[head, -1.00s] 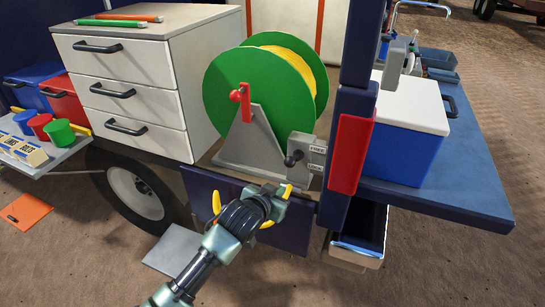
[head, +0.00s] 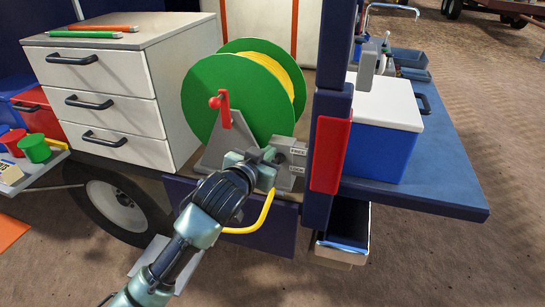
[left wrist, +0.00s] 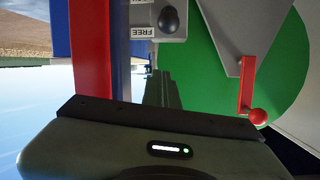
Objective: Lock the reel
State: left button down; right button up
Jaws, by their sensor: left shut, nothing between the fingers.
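The green reel (head: 235,92) with yellow hose (head: 283,72) stands on a grey bracket (head: 222,148); it also shows in the left wrist view (left wrist: 205,75). A red crank handle (head: 224,108) is on its face. Right of the bracket is a grey lock box (head: 297,142) with FREE and LOCK labels. In the left wrist view, a dark lever knob (left wrist: 168,18) sits beside the FREE label (left wrist: 138,18). My left gripper (head: 276,157) is shut and empty, close in front of the box, partly covering it; contact cannot be told. My right gripper is not in view.
A red panel (head: 328,153) on a blue post stands just right of the lock box. A white drawer cabinet (head: 110,100) is left of the reel. A blue-and-white cooler (head: 380,145) is at right. A yellow hose end (head: 262,215) hangs below my gripper.

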pick_arm(q)
jog(key=w+f+p, duration=0.1)
jog(key=w+d+f+p, duration=0.1)
jog(key=w+f, duration=0.1)
jog(key=w+f+p, duration=0.1)
jog(key=w, duration=0.1)
jog(key=shift+w+d+f, duration=0.25)
jog(key=shift+d+f, duration=0.05)
jog(key=shift+d, duration=0.05)
jog(key=shift+s+a+f, duration=0.2)
jog(key=shift+s+f, duration=0.1)
jog(key=shift+f, duration=0.15)
jog(key=shift+w, duration=0.1)
